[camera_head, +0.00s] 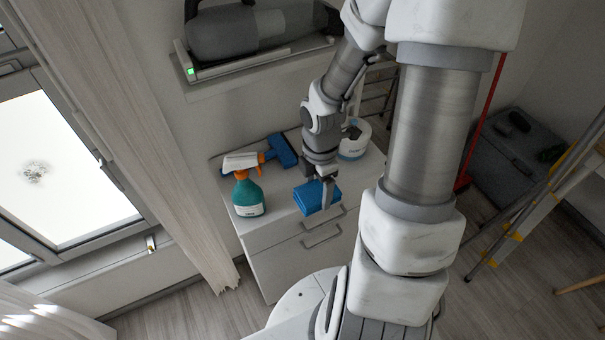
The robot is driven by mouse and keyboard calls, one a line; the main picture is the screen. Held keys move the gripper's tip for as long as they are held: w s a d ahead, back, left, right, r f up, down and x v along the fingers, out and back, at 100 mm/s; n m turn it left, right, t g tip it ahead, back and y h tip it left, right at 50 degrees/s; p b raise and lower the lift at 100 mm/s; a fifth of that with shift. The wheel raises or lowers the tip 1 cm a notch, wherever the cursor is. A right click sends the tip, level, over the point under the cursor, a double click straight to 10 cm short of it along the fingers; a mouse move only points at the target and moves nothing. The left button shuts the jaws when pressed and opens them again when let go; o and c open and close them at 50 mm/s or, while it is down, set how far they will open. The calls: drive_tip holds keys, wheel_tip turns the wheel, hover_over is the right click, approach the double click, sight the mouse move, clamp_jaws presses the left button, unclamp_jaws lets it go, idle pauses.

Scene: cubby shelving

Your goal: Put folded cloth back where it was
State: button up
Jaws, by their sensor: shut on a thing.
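The folded cloth (311,198) is a blue, flat bundle at the front edge of a white drawer cabinet (272,245). My gripper (327,196) points down at it and is shut on its right part. The cloth is at about the height of the cabinet top. I cannot tell whether it rests on the top or hangs just above it. My gripper hides part of the cloth.
On the cabinet top, a teal spray bottle (248,196) stands at the left. A blue-headed tool (281,151) lies behind it. A white round container (354,140) stands at the back right. A grey vacuum (250,30) sits on a wall shelf above. A ladder (548,190) stands right.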

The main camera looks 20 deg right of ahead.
drive_tip(key=shift+w+f, duration=0.1)
drive_tip(key=shift+w, duration=0.4)
drive_tip(key=w+d+f, duration=0.1)
drive_tip(key=w+f, duration=0.1)
drive_tip(key=w, duration=0.1)
drive_tip(key=w+d+f, duration=0.1)
drive_tip(key=w+f, duration=0.1)
drive_tip(key=w, duration=0.2)
drive_tip(key=w+d+f, duration=0.1)
drive_tip(key=w+f, duration=0.1)
drive_tip(key=w, duration=0.1)
drive_tip(key=shift+w+d+f, duration=0.3)
drive_tip(key=shift+f, duration=2.1)
drive_tip(key=shift+b, duration=0.35)
drive_tip(key=shift+f, duration=0.2)
drive_tip(key=o, duration=1)
drive_tip(key=shift+r, duration=0.1)
